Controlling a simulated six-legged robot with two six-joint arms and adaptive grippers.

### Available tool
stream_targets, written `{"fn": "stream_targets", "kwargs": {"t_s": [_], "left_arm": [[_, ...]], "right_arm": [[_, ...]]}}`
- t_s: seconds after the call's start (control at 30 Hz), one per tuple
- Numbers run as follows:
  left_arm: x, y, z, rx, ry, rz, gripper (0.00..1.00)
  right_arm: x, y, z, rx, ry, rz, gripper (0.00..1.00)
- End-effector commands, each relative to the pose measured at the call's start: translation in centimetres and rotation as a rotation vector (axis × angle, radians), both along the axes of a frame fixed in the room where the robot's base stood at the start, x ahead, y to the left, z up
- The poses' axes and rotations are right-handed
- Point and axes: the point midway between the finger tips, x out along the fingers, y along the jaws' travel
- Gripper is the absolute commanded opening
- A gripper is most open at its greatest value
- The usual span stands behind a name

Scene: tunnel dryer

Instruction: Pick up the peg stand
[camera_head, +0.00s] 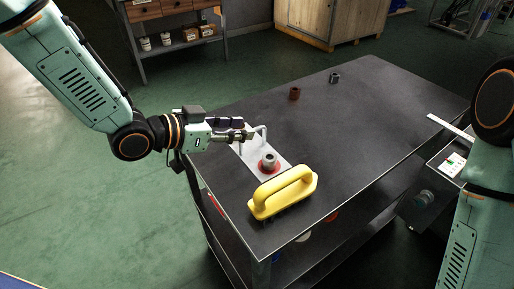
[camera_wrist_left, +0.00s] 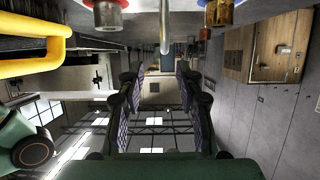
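The peg stand (camera_head: 247,152) is a pale flat plate on the dark table top, with a thin bent metal rod rising at its far end. A red ring with a grey collar on it sits at the plate's near end. My left gripper (camera_head: 243,131) is at the rod, level with its upper part. In the left wrist view its two fingers (camera_wrist_left: 158,92) are apart with nothing clamped between them. The rod (camera_wrist_left: 165,28) shows there at the top, in line with the gap; I cannot tell whether it is between the fingertips. My right gripper is out of view.
A yellow-handled brush (camera_head: 283,193) lies just in front of the stand. A red-brown collar (camera_head: 294,93) and a dark grey one (camera_head: 335,78) stand farther back. A light strip (camera_head: 450,127) lies at the right edge. The table's middle and right are clear.

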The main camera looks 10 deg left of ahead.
Motion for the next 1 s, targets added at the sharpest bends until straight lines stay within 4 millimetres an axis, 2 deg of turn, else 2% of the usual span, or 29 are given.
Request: {"fn": "stream_targets", "kwargs": {"t_s": [0.17,0.4,0.6,0.87,1.0], "left_arm": [[0.4,-0.6,-0.5,0.002,-0.001,-0.003,0.36],[2.6,-2.2,-2.9,0.003,-0.002,-0.005,0.36],[3.7,-3.3,-3.2,0.001,0.0,-0.003,0.36],[3.9,-3.4,-3.1,0.0,0.0,-0.001,0.36],[3.9,-3.4,-3.1,0.0,0.0,-0.001,0.25]], "right_arm": [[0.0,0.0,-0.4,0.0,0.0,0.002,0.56],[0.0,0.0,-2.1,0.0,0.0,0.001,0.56],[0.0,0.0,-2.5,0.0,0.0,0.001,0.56],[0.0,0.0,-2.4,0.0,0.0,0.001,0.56],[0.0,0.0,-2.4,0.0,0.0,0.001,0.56]]}}
